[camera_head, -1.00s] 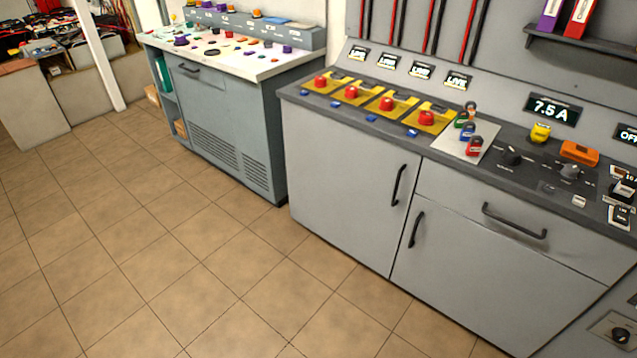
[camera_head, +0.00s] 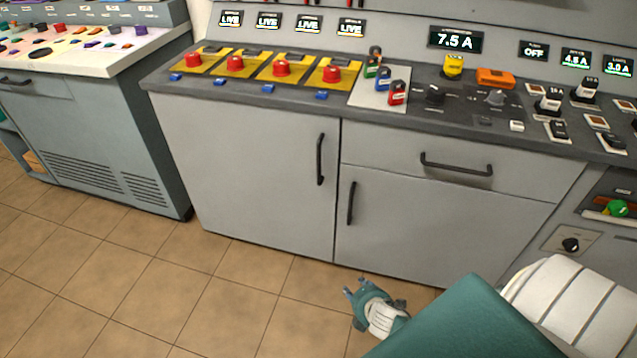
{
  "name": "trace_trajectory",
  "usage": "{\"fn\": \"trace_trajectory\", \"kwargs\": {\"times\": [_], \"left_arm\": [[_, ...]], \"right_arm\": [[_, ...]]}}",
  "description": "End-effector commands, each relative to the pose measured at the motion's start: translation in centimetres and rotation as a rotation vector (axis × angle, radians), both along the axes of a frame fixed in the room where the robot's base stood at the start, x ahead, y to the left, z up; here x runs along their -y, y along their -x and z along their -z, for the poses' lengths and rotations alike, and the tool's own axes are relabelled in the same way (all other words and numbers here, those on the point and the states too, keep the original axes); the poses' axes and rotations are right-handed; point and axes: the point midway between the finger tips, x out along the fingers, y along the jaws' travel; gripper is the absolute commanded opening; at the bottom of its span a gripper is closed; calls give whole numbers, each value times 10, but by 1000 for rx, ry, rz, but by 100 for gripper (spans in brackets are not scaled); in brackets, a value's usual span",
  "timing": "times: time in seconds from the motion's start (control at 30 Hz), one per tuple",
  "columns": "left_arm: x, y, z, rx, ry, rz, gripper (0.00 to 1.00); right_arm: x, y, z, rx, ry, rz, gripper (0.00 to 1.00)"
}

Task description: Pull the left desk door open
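The left desk door (camera_head: 240,175) is a flat grey panel under the control desk, flush with the desk front and closed. Its black vertical bar handle (camera_head: 320,158) sits near its right edge. My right gripper (camera_head: 355,287) shows at the bottom centre, low in front of the desk. Its two small fingertips look apart, with nothing between them. In the picture it is below the door's lower right corner, clear of the handle. My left gripper is out of view.
The right door (camera_head: 430,232) has its own black handle (camera_head: 351,203), close to the left door's handle. Above it is a drawer (camera_head: 390,158). Red buttons on yellow plates and padlocks crowd the desktop. A second cabinet (camera_head: 100,135) stands left. The tiled floor (camera_head: 190,290) in front is clear.

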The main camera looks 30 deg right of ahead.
Motion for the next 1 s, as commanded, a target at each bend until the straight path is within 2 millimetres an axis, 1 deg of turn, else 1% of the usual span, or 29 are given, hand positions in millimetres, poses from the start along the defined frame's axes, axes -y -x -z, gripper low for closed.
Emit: {"fn": "trace_trajectory", "kwargs": {"times": [0.03, 0.07, 0.1, 0.17, 0.2, 0.27, 0.3, 0.4, 0.5, 0.6, 0.67, 0.73, 0.97, 1.0], "left_arm": [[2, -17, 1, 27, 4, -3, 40], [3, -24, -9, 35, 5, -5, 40], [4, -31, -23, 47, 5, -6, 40], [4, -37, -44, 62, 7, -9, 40], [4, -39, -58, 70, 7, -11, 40], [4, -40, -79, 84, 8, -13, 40], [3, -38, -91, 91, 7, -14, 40], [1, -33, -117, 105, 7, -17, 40], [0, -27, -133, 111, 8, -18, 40], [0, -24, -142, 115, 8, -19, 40], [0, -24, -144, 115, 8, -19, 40], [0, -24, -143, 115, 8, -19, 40], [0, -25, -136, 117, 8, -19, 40], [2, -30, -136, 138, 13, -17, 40]], "right_arm": [[12, -40, -15, 62, 142, -117, 37], [18, -60, -34, 91, 237, -186, 37], [24, -83, -62, 127, 366, -268, 37], [29, -111, -105, 175, 558, -373, 37], [30, -126, -133, 204, 682, -429, 37], [28, -142, -174, 239, 856, -495, 37], [26, -149, -198, 257, 961, -526, 37], [19, -158, -249, 288, 1171, -572, 37], [13, -160, -282, 303, 1301, -590, 37], [10, -162, -297, 306, 1361, -594, 37], [11, -167, -301, 307, 1373, -596, 37], [13, -175, -301, 307, 1373, -596, 37], [26, -218, -302, 307, 1371, -593, 37], [28, -226, -301, 307, 1371, -593, 37]]}}
